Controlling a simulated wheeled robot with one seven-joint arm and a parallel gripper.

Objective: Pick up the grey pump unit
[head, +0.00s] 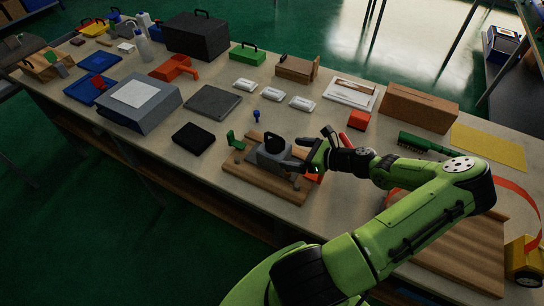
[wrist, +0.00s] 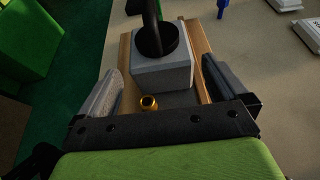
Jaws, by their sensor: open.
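The grey pump unit (head: 271,156) sits on a wooden board near the front edge of the bench, with a black handle on top. In the wrist view, the pump unit (wrist: 162,74) is a pale grey block with a black upright part on it and a brass fitting (wrist: 148,103) at its near end. My gripper (head: 293,163) reaches in from the right, low beside the pump. In the wrist view my gripper (wrist: 160,70) is open, one finger on each side of the block, with visible gaps. Whether the fingertips touch anything is hidden in the head view.
The wooden board (head: 268,184) carries a small green bracket (head: 235,141) at its left. A black pad (head: 193,138) lies left of it, a blue peg (head: 256,116) behind. A red block (head: 358,120) and green brush (head: 425,143) lie behind my arm.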

